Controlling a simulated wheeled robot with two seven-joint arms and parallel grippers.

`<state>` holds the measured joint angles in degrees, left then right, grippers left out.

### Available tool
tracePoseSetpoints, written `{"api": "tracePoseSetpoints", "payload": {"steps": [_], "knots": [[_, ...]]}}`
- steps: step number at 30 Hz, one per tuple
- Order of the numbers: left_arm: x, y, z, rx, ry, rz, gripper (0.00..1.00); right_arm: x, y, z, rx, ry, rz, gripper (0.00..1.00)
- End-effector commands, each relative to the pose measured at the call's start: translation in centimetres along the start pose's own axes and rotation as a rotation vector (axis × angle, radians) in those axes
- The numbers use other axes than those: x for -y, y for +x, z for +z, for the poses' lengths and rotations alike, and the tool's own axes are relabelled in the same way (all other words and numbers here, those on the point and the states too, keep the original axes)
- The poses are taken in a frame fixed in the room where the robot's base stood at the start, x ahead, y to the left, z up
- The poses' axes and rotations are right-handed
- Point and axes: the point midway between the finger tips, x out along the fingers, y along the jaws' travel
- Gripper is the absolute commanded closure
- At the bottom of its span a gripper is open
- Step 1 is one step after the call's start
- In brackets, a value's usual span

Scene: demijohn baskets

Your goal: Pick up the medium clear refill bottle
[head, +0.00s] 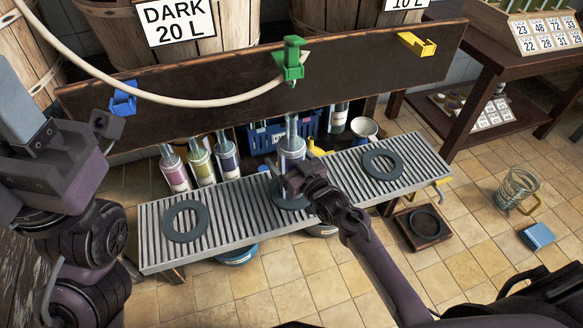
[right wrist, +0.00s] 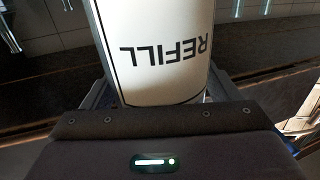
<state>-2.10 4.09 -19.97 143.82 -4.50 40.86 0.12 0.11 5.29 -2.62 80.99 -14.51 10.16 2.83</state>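A clear bottle (head: 291,149) with a pale label stands upright over the middle ring of the slatted rack, under the green tap. Its lower part is hidden behind my right gripper (head: 291,181). In the right wrist view the bottle's white label (right wrist: 160,50) reads REFILL upside down, close in front of the palm. The right fingers flank the bottle, but whether they press on it is unclear. My left gripper (head: 104,126) is by the blue tap at the left, away from the bottles; its opening is unclear.
Several filled bottles (head: 200,163) stand behind the rack (head: 240,208). Dark rings (head: 186,221) lie at its left and right. A board with blue, green (head: 290,60) and yellow taps (head: 416,44) runs above. A pale hose (head: 180,98) crosses it. A blue crate (head: 264,138) is behind.

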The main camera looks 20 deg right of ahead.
Motion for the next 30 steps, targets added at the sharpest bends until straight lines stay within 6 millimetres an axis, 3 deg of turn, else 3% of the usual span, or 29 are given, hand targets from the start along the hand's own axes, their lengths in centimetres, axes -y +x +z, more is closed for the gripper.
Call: {"api": "tracePoseSetpoints", "payload": {"steps": [2,18,30], "knots": [[0.0,-0.01,0.0,0.0,0.0,0.0,0.53,0.0,-0.02,0.0,0.0,0.0,0.0,0.28],[0.01,-0.03,-0.01,0.001,0.0,0.0,0.53,-0.01,-0.04,0.02,0.0,0.0,0.0,0.99],[0.02,0.11,-0.01,0.0,0.0,0.0,0.53,-0.05,0.1,-0.63,-0.011,-0.002,0.0,1.0]]}}
